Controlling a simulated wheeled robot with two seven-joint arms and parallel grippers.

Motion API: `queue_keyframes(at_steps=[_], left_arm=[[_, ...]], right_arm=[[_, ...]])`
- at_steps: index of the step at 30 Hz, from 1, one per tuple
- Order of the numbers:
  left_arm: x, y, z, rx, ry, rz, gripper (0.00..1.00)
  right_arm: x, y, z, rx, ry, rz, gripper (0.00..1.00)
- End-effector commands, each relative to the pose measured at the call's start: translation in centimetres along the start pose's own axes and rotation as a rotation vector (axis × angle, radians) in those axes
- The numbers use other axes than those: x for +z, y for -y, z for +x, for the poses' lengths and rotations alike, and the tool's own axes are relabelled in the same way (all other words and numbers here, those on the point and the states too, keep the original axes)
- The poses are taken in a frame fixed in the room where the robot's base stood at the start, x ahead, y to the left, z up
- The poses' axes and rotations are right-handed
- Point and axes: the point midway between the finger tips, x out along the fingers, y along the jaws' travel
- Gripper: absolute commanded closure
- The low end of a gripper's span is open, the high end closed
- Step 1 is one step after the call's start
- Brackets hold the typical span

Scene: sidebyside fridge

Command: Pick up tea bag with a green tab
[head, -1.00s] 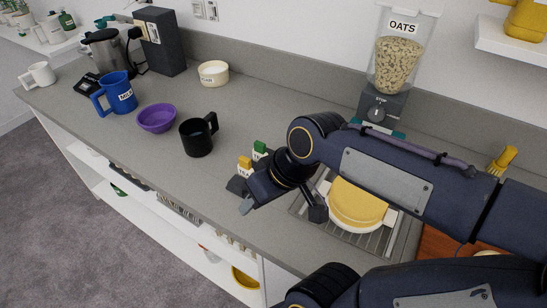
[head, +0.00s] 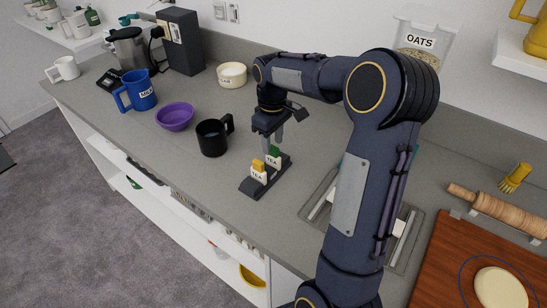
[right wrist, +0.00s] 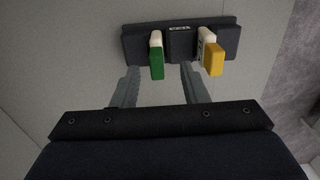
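The tea bag with a green tab (head: 274,152) stands in a small dark holder (head: 262,184) on the counter. A tea bag with a yellow tab (head: 258,168) stands in front of it in the same holder. In the right wrist view the green tab (right wrist: 157,64) lies just ahead of my right gripper (right wrist: 160,75), between the lines of its two fingers. The yellow tab (right wrist: 213,60) is to the right, outside them. My right gripper also shows in the head view (head: 273,140), pointing down just above the green tab, open and empty. My left gripper is not in view.
A black mug (head: 212,138) stands close left of the holder. A purple bowl (head: 174,117), a blue mug (head: 136,93) and a white bowl (head: 232,75) are farther back. A cutting board (head: 440,278) with dough and a rolling pin (head: 497,209) lie at the right.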

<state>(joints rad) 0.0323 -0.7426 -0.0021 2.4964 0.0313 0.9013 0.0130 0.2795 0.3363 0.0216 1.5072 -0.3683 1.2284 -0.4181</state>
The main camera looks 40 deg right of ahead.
Motion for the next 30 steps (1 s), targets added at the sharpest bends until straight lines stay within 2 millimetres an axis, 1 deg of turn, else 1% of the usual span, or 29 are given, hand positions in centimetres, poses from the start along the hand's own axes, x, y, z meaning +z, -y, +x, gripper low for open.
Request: queue_keyframes(at_steps=[6, 9, 13, 18, 19, 27, 28, 30], left_arm=[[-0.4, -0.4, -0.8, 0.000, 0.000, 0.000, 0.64], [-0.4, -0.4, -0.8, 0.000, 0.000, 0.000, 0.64], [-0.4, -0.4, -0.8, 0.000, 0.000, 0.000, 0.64], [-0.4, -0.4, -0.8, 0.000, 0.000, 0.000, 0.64], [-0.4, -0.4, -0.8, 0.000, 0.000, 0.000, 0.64], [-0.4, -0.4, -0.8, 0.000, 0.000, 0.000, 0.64], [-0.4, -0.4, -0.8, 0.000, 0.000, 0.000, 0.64], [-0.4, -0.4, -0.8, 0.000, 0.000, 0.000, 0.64]], right_arm=[[0.1, -0.4, 3.1, -0.003, 0.004, 0.002, 0.60], [0.1, -0.4, 4.3, -0.002, 0.001, 0.002, 0.60], [0.0, -0.3, 5.0, -0.001, -0.001, 0.002, 0.60], [0.0, -0.3, 5.0, -0.001, -0.002, 0.002, 0.60], [0.0, -0.3, 5.0, -0.001, -0.002, 0.002, 0.61], [0.0, -0.3, 5.0, -0.001, -0.002, 0.002, 0.97], [0.0, -0.3, 5.0, -0.001, -0.002, 0.002, 1.00], [0.0, -0.4, 5.0, -0.001, -0.002, 0.002, 1.00]])
